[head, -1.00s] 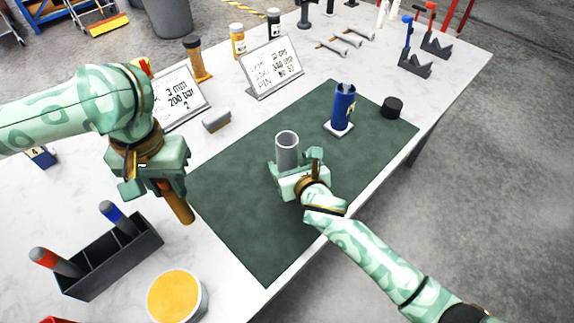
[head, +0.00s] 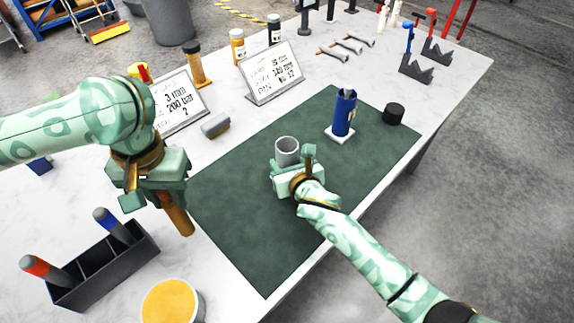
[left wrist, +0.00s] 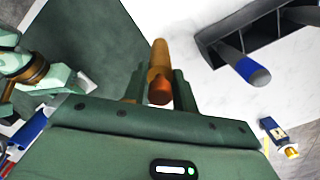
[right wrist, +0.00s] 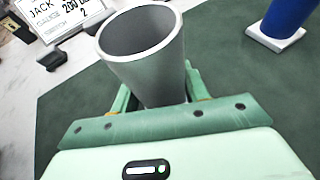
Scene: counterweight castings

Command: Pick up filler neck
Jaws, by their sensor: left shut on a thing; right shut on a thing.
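A grey hollow tube, which looks like the filler neck (head: 287,147), is upright over the green mat. My right gripper (head: 293,166) is shut on it from the near side. In the right wrist view the tube (right wrist: 146,48) is between the fingers, its open end up; its lower end is hidden, so I cannot tell whether it touches the mat. My left gripper (head: 164,190) is shut on a brown rod (head: 180,218), held tilted at the left of the mat. The rod (left wrist: 159,75) also shows in the left wrist view.
On the green mat (head: 250,235), a blue cylinder (head: 343,112) stands on a white base. A black round piece (head: 393,113) is at its right. A dark divided tray (head: 120,262) and a round yellow-topped tub (head: 172,302) are front left. Signs (head: 272,72) stand behind.

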